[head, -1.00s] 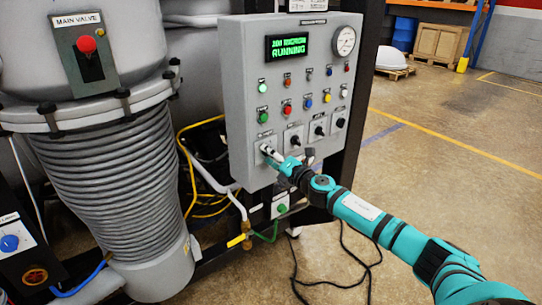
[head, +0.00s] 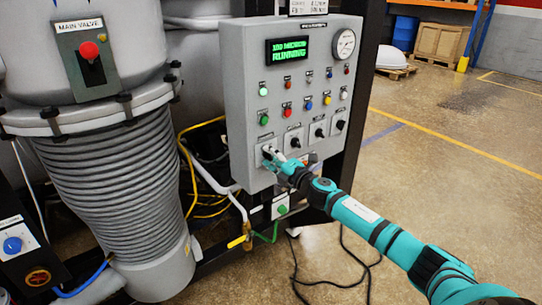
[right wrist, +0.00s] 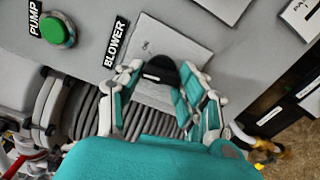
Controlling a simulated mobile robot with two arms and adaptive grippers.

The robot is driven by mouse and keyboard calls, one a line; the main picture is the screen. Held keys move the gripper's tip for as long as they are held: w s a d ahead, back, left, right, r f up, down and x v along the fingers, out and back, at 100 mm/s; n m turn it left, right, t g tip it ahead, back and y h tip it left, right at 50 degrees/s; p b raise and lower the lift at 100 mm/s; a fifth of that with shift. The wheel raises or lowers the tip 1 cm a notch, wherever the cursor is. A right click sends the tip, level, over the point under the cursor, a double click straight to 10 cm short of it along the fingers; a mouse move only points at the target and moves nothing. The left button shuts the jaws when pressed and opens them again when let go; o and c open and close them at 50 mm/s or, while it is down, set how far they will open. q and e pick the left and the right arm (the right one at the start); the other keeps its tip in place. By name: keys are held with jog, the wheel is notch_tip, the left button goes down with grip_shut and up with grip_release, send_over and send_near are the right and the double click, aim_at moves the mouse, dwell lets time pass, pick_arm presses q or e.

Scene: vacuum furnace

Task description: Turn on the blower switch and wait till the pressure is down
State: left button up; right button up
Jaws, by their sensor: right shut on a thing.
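The blower switch (right wrist: 160,70) is a black rotary knob on a light plate labelled BLOWER in the right wrist view. My right gripper (right wrist: 160,78) has its fingers on both sides of the knob and is shut on it. In the head view the right gripper (head: 270,155) is at the lower left switch of the grey control panel (head: 245,100), hiding most of that knob. The panel's green display (head: 289,51) reads RUNNING, with a line above that looks like 100 MICRON. A round pressure gauge (head: 345,43) is to its right. My left gripper is not in view.
Three other black knobs, including one (head: 295,142), and several coloured buttons are close by on the panel. A green PUMP button (right wrist: 57,31) is near the gripper. The main valve box (head: 90,58) stands left. Open floor (head: 450,150) lies right.

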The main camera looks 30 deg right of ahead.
jog(key=shift+r+m+p, duration=0.15)
jog(key=shift+m+p, duration=1.45)
jog(key=shift+m, duration=2.6)
jog(key=o, duration=1.2)
jog(key=shift+d, duration=0.1)
jog(key=shift+c, duration=0.2)
jog(key=shift+s, duration=0.1)
jog(key=shift+s, duration=0.2)
jog(key=s, duration=1.1)
jog(key=shift+s+d, duration=0.25)
jog(key=shift+d, duration=0.2)
